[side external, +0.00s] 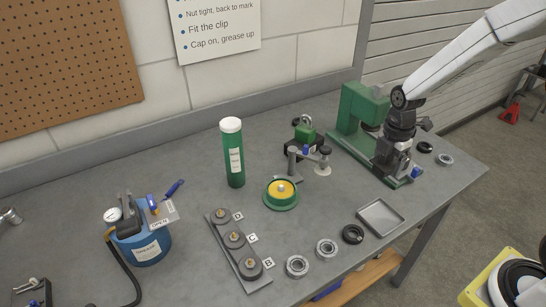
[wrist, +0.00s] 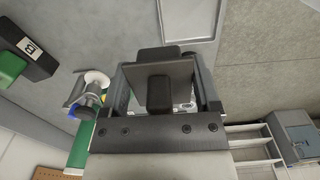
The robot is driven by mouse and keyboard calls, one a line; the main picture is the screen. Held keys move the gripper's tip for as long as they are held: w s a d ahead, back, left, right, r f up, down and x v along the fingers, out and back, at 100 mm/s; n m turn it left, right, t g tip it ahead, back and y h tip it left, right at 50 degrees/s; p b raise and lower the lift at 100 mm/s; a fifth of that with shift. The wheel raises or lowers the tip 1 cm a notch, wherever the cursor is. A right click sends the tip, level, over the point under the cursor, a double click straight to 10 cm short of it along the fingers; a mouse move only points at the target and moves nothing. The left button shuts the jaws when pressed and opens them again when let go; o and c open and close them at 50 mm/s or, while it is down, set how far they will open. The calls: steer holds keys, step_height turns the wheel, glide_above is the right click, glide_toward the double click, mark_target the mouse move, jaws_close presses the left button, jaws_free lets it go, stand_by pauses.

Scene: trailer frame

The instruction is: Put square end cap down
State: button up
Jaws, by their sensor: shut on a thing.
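The square end cap (wrist: 178,70) is a dark square plate with a block-shaped stub in its middle. In the wrist view it sits between the two fingers of my gripper (wrist: 165,88), which is shut on it. In the side view my gripper (side external: 390,162) is low at the right of the bench, beside the green press (side external: 352,113). The cap cannot be made out there, and I cannot tell whether it touches anything below.
An empty grey tray (side external: 380,217) lies in front of my gripper, with black and metal rings (side external: 326,249) to its left. A small black stand (side external: 308,153) with a green block is left of the press. A green grease tube (side external: 233,155) stands farther left. The bench's right edge is close.

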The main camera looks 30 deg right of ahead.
steer(key=w+a+n, duration=0.2)
steer(key=a+n, duration=0.3)
steer(key=a, duration=1.7)
steer(key=s+a+n, duration=0.2)
steer(key=s+a, duration=0.4)
steer(key=a, duration=0.4)
steer(key=s+a+n, duration=0.2)
steer(key=s+a, duration=0.4)
steer(key=a, duration=0.4)
steer(key=shift+a+r, duration=0.15)
steer(key=shift+a, duration=0.25)
steer(key=shift+w, duration=0.1)
steer(key=w+a+f, duration=0.8)
steer(key=w, duration=0.1)
steer(key=shift+w+a+f, duration=0.15)
steer(key=shift+f, duration=0.1)
steer(key=shift+w+a+f, duration=0.35)
steer(key=shift+w+f, duration=0.05)
steer(key=shift+f, duration=0.1)
